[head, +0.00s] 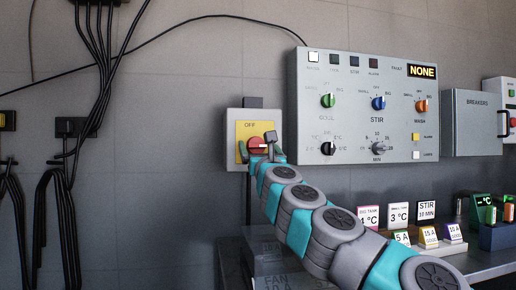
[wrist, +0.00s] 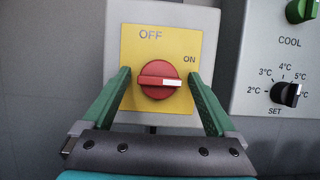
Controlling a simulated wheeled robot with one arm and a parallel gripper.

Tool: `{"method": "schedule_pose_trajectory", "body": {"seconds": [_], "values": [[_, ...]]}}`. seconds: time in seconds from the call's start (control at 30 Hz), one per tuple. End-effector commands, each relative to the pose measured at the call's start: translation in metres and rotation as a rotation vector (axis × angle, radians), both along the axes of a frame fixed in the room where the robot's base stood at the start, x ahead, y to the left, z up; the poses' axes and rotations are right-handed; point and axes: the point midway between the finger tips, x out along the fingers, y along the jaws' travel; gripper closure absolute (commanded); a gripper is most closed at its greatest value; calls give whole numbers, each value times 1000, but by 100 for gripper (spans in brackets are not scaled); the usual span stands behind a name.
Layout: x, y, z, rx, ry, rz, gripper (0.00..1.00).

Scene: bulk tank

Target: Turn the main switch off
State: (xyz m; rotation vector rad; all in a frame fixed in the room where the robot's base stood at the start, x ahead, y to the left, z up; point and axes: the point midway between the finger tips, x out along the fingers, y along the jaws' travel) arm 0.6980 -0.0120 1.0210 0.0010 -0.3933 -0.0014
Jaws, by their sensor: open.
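The main switch is a red round knob (wrist: 163,80) on a yellow plate (wrist: 187,107) in a grey box (wrist: 210,20). In the wrist view its white-marked handle lies level, with the white end to the right, below the word ON. OFF stands at the top of the plate. My gripper (wrist: 162,72) is open, with one green finger on each side of the knob and a gap visible on both sides. In the head view my gripper (head: 262,148) is in front of the box and partly hides the red knob (head: 256,145).
A grey control panel (head: 400,70) with coloured knobs and a display reading NONE is right of the switch box. A breaker cabinet (head: 470,120) is farther right. Labelled blocks (head: 398,215) stand on a bench below. Black cables (head: 100,60) hang at left.

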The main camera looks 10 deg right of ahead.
Motion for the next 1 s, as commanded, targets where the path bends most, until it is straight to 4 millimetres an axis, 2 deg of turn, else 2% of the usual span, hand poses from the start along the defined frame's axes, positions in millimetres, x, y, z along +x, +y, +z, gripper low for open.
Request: {"method": "schedule_pose_trajectory", "body": {"seconds": [0.2,0.9,0.97,1.0], "values": [[0,1,0,0,0,1,8],[0,1,-1,-2,1,1,86],[0,1,-1,-2,1,1,93],[0,1,-1,-2,1,1,93]]}}
